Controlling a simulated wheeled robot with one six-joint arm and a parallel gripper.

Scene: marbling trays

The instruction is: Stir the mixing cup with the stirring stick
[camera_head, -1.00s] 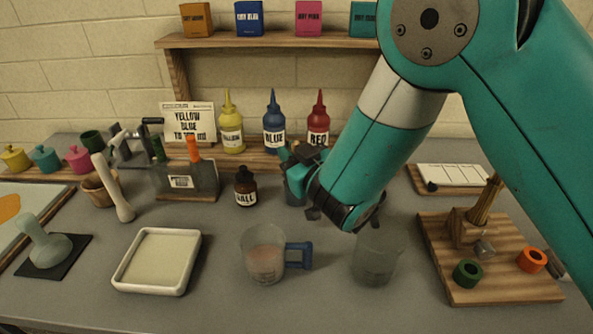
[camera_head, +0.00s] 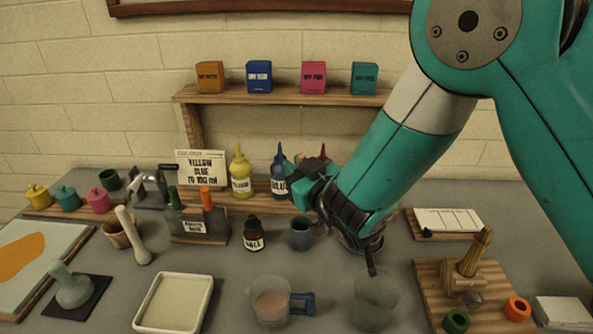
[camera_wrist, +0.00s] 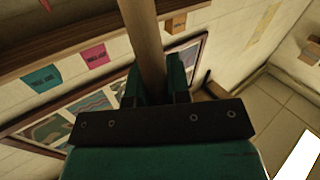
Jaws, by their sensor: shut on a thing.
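In the wrist view my gripper (camera_wrist: 160,88) is shut on a wooden stirring stick (camera_wrist: 144,40), which runs up out of the picture. In the head view my gripper is mostly hidden behind my wrist, and a short dark piece points down above a clear beaker (camera_head: 375,303). I cannot tell whether that piece is the stick or a finger, or whether it enters the beaker. A clear jug with a blue handle (camera_head: 270,304) holds some pinkish liquid, left of the beaker. I cannot tell which vessel is the mixing cup.
A grey mug (camera_head: 301,234) stands just left of my wrist. A small dark bottle (camera_head: 253,234) and bottles of yellow (camera_head: 241,172) and blue (camera_head: 278,175) stand behind. A white tray (camera_head: 207,305) is left of the jug. A wooden stand (camera_head: 432,290) is close right of the beaker.

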